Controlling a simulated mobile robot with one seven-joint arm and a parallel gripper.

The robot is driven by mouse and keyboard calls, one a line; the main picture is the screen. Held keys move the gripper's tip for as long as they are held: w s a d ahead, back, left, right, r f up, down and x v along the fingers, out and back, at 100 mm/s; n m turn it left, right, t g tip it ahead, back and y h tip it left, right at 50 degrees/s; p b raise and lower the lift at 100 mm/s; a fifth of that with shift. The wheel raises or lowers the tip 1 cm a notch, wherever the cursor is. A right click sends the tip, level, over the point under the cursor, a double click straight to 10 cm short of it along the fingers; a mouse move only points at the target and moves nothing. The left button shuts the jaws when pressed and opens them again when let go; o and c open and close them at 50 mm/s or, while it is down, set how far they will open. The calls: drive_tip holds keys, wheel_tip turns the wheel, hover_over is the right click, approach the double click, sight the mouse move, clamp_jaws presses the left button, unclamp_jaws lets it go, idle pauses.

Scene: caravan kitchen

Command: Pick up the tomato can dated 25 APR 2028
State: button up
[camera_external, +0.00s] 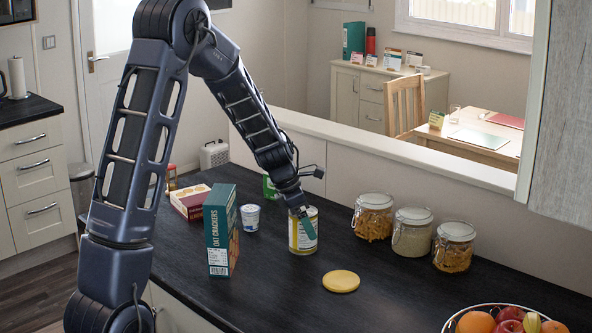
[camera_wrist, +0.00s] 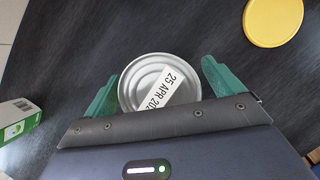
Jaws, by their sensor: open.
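A can (camera_external: 298,238) with a pale label and yellow band stands upright on the dark counter in the outside view. In the wrist view its silver lid (camera_wrist: 145,80) carries a white strip reading "25 APR 202"; the last digit is hidden at my gripper's edge. My gripper (camera_wrist: 160,85) is open, with one green finger on each side of the can. I cannot tell whether the fingers touch it. In the outside view my gripper (camera_external: 308,226) reaches down over the can, and one green finger shows against its right side.
A cracker box (camera_external: 220,232) and a white tub (camera_external: 250,218) stand left of the can. A yellow disc (camera_external: 341,281) lies in front right. Several glass jars (camera_external: 412,233) stand right, near the low wall. A fruit bowl (camera_external: 510,318) is at the lower right.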

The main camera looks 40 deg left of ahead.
drive_tip(key=shift+w+f, duration=0.1)
drive_tip(key=shift+f, duration=0.15)
drive_tip(key=c, duration=1.4)
drive_tip(key=shift+r, duration=0.1)
